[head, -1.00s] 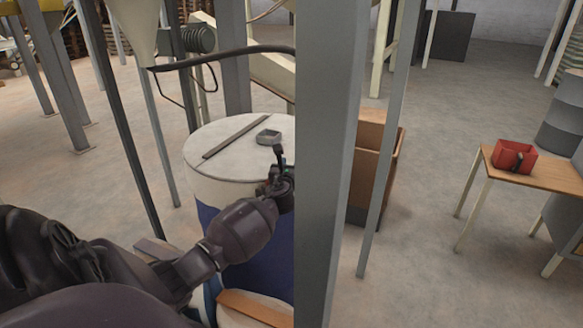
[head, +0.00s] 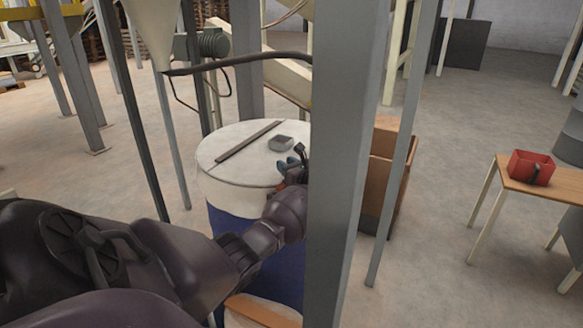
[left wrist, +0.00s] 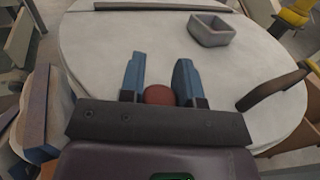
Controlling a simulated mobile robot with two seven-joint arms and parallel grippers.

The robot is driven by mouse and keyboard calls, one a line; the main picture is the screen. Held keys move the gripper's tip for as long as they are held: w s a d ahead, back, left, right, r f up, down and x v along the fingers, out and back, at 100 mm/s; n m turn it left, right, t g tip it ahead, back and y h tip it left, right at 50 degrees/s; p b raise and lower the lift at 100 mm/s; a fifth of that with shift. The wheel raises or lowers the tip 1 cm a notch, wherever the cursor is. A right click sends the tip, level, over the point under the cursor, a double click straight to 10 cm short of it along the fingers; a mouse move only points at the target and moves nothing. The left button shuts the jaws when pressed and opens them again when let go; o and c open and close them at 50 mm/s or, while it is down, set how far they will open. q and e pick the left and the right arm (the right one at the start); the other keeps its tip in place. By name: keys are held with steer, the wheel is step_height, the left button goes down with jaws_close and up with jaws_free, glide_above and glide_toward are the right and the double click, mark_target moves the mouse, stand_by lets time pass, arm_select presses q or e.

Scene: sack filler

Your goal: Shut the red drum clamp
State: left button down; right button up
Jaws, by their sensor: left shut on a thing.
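The red drum clamp shows only as a small round red part (left wrist: 159,95) between my left gripper's fingers in the left wrist view; the rest of it is hidden. My left gripper (head: 294,160) is at the right rim of the blue drum (head: 238,226) with a pale lid (head: 225,162). In the left wrist view its two blue fingers (left wrist: 160,78) stand on either side of the red part, shut on it. Whether the clamp is open or closed cannot be told. My right gripper is not in view.
A grey post (head: 345,165) stands right beside the drum and my gripper. A dark bar (head: 248,141) and a small grey tray (head: 281,142) lie on the lid.

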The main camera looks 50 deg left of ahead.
arm_select(q)
steer(key=shift+s+a+f+n+g, duration=0.1)
steer(key=shift+a+n+g, duration=0.15)
steer(key=shift+g, duration=0.2)
steer(key=shift+s+a+n+g, duration=0.1)
steer(key=shift+n+g, duration=0.25)
steer(key=shift+g, duration=0.1)
steer(key=c, duration=0.8)
jaws_free()
steer(key=d+p, duration=0.1)
steer(key=d, duration=0.9)
steer(key=shift+d, duration=0.4)
